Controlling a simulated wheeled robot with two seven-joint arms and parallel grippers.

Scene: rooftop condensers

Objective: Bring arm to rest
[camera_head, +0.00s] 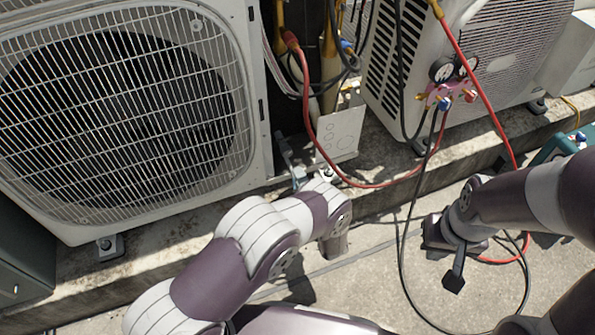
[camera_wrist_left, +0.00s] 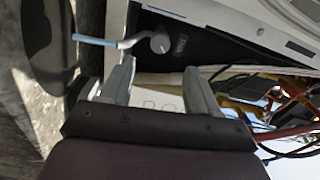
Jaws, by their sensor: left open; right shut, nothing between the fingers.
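My left arm (camera_head: 225,265) reaches up from the bottom left toward the gap between two condensers. In the head view its gripper is mostly hidden behind my wrist. In the left wrist view my left gripper (camera_wrist_left: 157,78) is open, with nothing held between its fingers. A bent metal key with a light blue handle (camera_wrist_left: 97,41) lies beyond the fingers, beside a round knob (camera_wrist_left: 160,42); it looks apart from them. My right gripper (camera_head: 454,278) is shut and empty, pointing down over the concrete at the right.
The left condenser (camera_head: 225,30) and right condenser (camera_head: 400,75) stand close behind my arms. A gauge manifold (camera_head: 447,92) hangs at the right one. A red hose (camera_head: 308,100) and a black hose (camera_head: 402,270) loop near both arms. Bare concrete (camera_head: 350,290) lies between the arms.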

